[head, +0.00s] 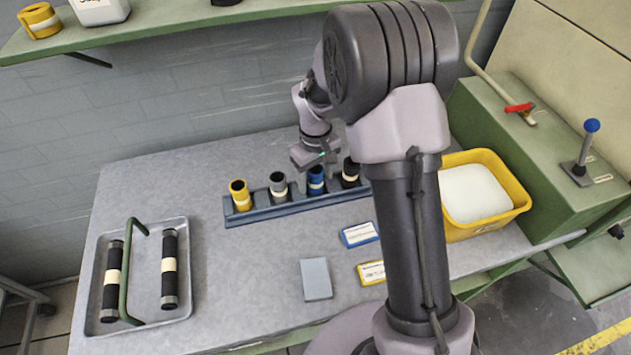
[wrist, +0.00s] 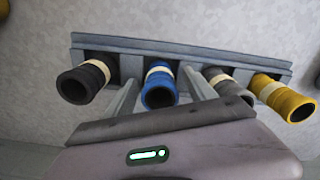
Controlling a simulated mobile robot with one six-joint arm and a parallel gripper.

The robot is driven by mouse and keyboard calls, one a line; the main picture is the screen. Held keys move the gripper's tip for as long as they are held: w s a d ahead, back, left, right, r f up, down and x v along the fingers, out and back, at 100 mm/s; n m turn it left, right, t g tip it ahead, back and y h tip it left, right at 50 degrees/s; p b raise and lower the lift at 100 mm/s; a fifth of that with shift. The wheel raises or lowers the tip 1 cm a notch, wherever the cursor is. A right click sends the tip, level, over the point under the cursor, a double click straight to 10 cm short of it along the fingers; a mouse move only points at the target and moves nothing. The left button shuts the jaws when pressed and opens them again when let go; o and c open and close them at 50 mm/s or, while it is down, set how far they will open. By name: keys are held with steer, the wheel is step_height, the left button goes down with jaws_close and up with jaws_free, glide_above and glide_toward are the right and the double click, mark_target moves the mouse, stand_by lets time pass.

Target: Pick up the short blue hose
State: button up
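The short blue hose (head: 316,181) stands upright in a dark grey rack (head: 262,213) on the table, between a grey hose and a black hose. It has a cream band around it. In the wrist view the blue hose (wrist: 158,88) lies between the two fingers of my gripper (wrist: 160,92). The fingers are apart, one on each side of it, with a visible gap at least on the right. In the head view my gripper (head: 318,168) is over the blue hose and partly hides it.
Yellow (head: 240,195), grey (head: 278,185) and black (head: 350,172) hoses stand close by in the same rack. A metal tray (head: 188,300) with two long black hoses is at left. A yellow bin (head: 513,207) is at right. Labels and a grey block (head: 316,279) lie in front.

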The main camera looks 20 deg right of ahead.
jaws_close()
steer(key=shift+r, duration=0.1)
